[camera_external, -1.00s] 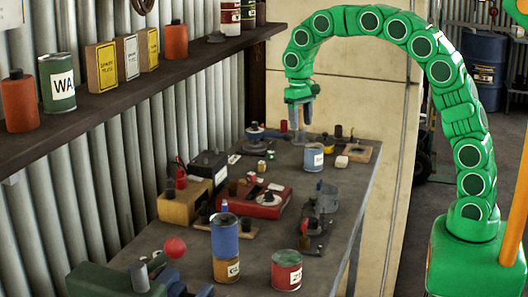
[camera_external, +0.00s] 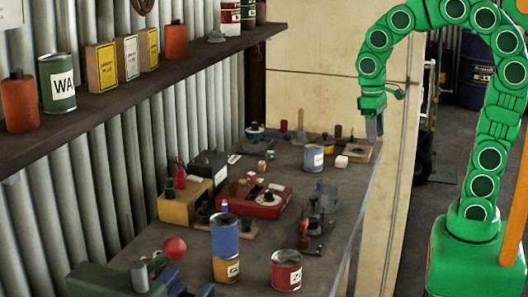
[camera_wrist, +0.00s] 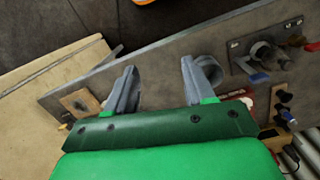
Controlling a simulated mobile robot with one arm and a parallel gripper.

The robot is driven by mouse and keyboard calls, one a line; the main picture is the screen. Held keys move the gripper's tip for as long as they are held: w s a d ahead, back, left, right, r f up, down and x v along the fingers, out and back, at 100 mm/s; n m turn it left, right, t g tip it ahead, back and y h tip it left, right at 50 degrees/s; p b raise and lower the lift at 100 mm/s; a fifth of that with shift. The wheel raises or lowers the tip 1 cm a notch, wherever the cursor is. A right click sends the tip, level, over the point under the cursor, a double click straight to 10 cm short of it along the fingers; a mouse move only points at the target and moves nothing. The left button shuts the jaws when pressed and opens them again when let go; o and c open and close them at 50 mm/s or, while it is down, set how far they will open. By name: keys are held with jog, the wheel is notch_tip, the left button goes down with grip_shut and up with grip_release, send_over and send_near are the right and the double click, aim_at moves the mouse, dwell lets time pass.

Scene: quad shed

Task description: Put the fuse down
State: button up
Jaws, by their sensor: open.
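My gripper (camera_external: 374,130) is at the far right edge of the bench, by a small wooden board (camera_external: 360,152). In the wrist view its two grey fingers (camera_wrist: 160,88) are spread wide, with only bare bench top showing between them. I cannot make out the fuse for certain in either view. A thin, pale upright piece (camera_external: 300,119) stands at the back of the bench, away from my gripper. I cannot tell what it is.
A shelf (camera_external: 150,82) runs along the left wall.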

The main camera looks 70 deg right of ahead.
jog(key=s+a+f+n, duration=0.1)
jog(key=s+f, duration=0.1)
jog(key=s, duration=0.6)
jog(key=s+a+f+n, duration=0.1)
jog(key=s+a, duration=0.1)
jog(key=s, duration=0.6)
jog(key=shift+f+n, duration=0.3)
jog(key=shift+f, duration=0.1)
